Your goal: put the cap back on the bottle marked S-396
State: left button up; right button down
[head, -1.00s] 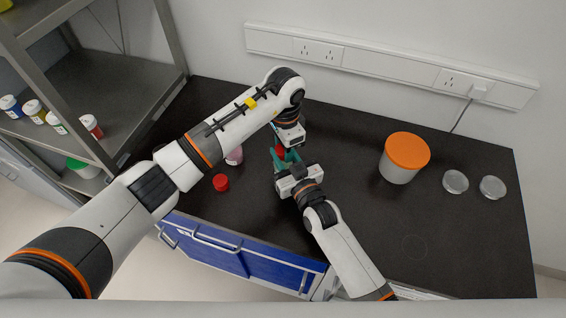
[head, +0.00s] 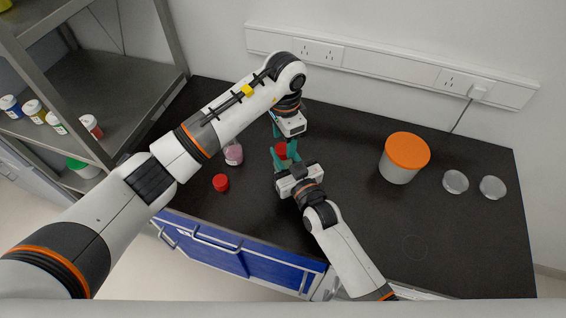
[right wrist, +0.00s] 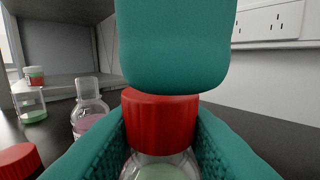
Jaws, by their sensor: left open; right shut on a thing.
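My right gripper (head: 286,161) is shut on a clear bottle with pale green contents (right wrist: 160,170), its teal fingers on both sides of it in the right wrist view. A red cap (right wrist: 159,120) sits on top of this bottle; it also shows in the head view (head: 281,149). My left gripper (head: 284,138) is open just above and behind the cap; one teal finger (right wrist: 175,45) fills the upper middle of the right wrist view. An uncapped bottle with pink contents (head: 234,155) stands to the left. A loose red cap (head: 220,183) lies near it. No label is readable.
A metal shelf (head: 110,85) with several small bottles stands at the left. A white tub with an orange lid (head: 406,152) and two clear round dishes (head: 455,182) are on the right of the black bench (head: 440,240). The bench's front right is clear.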

pick_arm(q)
jog(key=shift+r, duration=0.6)
jog(key=shift+o, duration=0.3)
jog(key=o, duration=0.5)
notch_tip(320, 180, up, 8)
jog(key=shift+f, duration=0.25)
pick_arm(e)
jog(key=c, duration=0.9)
grip_release()
jog(key=shift+c, duration=0.2)
